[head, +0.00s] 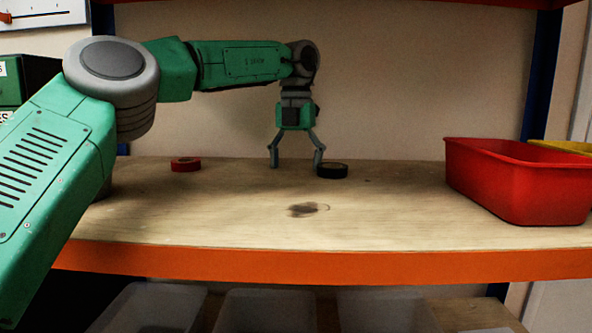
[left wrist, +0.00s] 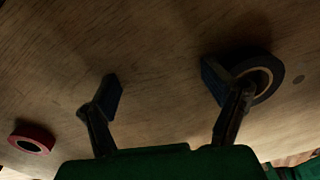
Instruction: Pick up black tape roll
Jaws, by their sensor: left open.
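The black tape roll (head: 332,170) lies flat on the wooden shelf, right beside the right-hand finger of my left gripper (head: 297,163). In the left wrist view, the tape roll (left wrist: 265,70) is at the upper right, partly hidden behind one finger. My left gripper (left wrist: 165,95) is open and points down, with bare wood between its fingers. The roll is outside the gap between the fingers; I cannot tell whether the finger touches it. My right gripper is not in view.
A red tape roll (head: 185,164) lies to the left on the shelf, also in the left wrist view (left wrist: 31,139). A red bin (head: 515,185) stands at the right, with a yellow bin (head: 565,147) behind it. The shelf has an orange front edge (head: 320,265). The middle front is clear except a dark stain.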

